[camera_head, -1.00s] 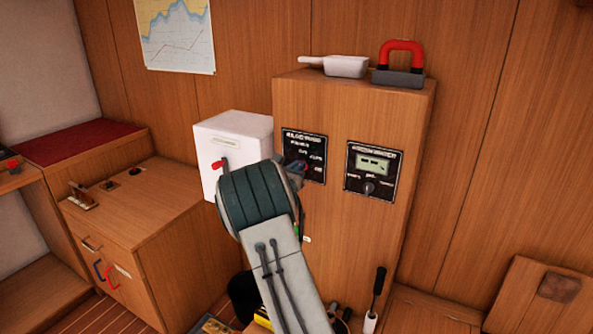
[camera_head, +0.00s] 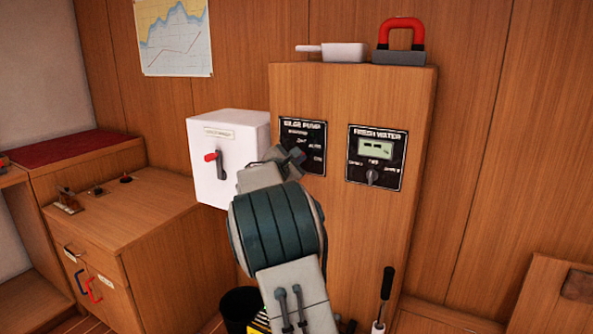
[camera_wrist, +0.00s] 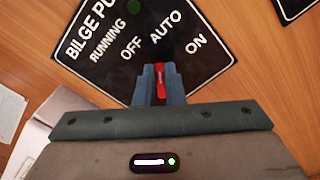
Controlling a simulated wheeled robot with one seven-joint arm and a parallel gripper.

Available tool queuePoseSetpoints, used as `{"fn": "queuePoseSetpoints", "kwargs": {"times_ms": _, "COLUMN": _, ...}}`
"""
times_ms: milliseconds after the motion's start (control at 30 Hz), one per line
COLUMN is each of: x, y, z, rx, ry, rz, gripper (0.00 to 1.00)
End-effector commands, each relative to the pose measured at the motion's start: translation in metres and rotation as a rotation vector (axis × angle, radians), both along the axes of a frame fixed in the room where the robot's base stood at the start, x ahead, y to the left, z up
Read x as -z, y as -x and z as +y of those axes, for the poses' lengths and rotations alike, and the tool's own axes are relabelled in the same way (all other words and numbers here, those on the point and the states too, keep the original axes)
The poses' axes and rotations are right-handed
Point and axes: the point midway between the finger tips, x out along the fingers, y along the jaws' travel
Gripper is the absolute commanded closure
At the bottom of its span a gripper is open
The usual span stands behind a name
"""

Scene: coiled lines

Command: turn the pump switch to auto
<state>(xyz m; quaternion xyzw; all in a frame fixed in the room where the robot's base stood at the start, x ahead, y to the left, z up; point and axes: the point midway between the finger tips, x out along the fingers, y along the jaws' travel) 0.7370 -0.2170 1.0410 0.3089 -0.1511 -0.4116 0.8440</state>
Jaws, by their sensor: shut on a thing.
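The black bilge pump panel (camera_head: 313,134) is on the front of the wooden cabinet and also fills the top of the wrist view (camera_wrist: 105,62). It has OFF, AUTO and ON labels and a green lamp (camera_wrist: 133,7). My gripper (camera_wrist: 160,82) is at the panel, with its fingers shut on the red pump switch (camera_wrist: 160,80). Only a red strip of the switch shows between the fingers. Its upper end in the wrist view points roughly toward AUTO. In the head view my wrist and gripper (camera_head: 290,160) hide the switch.
A fresh water panel (camera_head: 375,158) with a knob is just right. A white box (camera_head: 222,165) with a red-tipped lever is close on the left. A white scoop (camera_head: 340,51) and a red-handled block (camera_head: 400,45) lie on the cabinet top.

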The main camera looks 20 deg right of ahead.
Motion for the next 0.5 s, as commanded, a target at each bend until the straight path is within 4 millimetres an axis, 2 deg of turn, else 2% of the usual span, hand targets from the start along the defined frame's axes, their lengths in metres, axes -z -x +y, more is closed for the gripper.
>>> {"fn": "queuePoseSetpoints", "kwargs": {"times_ms": 33, "x": 0.0053, "y": 0.0005, "z": -0.0005, "rx": 0.001, "ry": -0.013, "rz": -0.013, "gripper": 1.00}}
{"fn": "queuePoseSetpoints", "kwargs": {"times_ms": 500, "x": 0.0030, "y": 0.0010, "z": -0.0012, "rx": 0.002, "ry": -0.054, "rz": -0.063, "gripper": 1.00}}
